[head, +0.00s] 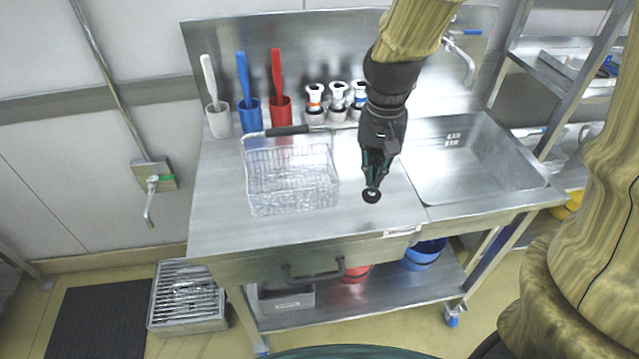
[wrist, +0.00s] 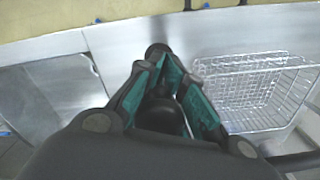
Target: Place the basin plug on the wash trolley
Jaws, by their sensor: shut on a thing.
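The basin plug (head: 372,195) is a small round black piece with a pale centre. My gripper (head: 374,182) points down and is shut on it, with the plug at the fingertips. In the wrist view the green-lined fingers (wrist: 168,75) close towards a dark piece (wrist: 157,50) at their tips. The wash trolley (head: 300,228) is a stainless steel bench on castors with a sink. The plug is over its worktop, between the wire basket and the sink, near the front. I cannot tell whether the plug touches the top.
A wire basket (head: 290,178) stands left of my gripper. The sink (head: 465,165) lies to the right. White, blue and red cups (head: 281,112) with brushes and several small fittings (head: 338,100) line the back. Bare worktop lies in front of the basket and around the plug.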

